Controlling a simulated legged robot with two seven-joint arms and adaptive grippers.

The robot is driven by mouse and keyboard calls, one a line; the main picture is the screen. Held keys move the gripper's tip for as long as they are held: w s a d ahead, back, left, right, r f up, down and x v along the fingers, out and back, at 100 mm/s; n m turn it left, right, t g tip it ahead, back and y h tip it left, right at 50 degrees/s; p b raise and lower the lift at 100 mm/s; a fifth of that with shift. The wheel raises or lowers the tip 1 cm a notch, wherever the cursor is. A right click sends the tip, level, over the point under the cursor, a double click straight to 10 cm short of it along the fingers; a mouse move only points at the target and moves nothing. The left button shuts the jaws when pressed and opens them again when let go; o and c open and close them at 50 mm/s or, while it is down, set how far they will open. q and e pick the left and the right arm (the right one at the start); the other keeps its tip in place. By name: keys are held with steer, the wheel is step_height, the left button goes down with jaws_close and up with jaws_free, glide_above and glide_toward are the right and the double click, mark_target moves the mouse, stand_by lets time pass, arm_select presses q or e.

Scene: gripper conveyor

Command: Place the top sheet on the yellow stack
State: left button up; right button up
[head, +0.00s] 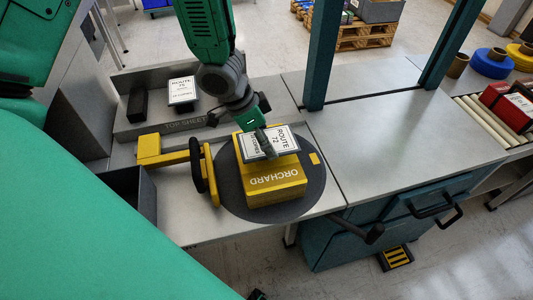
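The yellow stack (275,188), marked ORCHARD, stands on a dark round turntable (235,203). The other finger is hidden. Another white sheet (182,90) lies in the grey TOP SHEETS tray (150,128) at the back left. My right gripper is out of view.
A yellow bracket (150,148) and a black upright loop (197,165) stand left of the turntable. Teal posts (322,50) rise behind the bare metal table (400,140) on the right. A roller conveyor (487,120) carries a red box (507,105) at far right.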

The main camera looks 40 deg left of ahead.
arm_select(q)
step_height(320, 180, down, 4)
steer(key=shift+s+a+f+b, duration=0.1)
steer(key=shift+a+f+b, duration=0.1)
steer(key=shift+b, duration=0.55)
steer(key=shift+d+r, duration=0.1)
steer(key=shift+c, duration=1.2)
steer(key=o, duration=1.4)
steer(key=shift+s+d+f, duration=0.1)
steer(key=shift+s+f, duration=0.05)
steer(key=shift+f, duration=0.05)
steer(key=shift+w+f, duration=0.1)
steer(key=shift+w, duration=0.1)
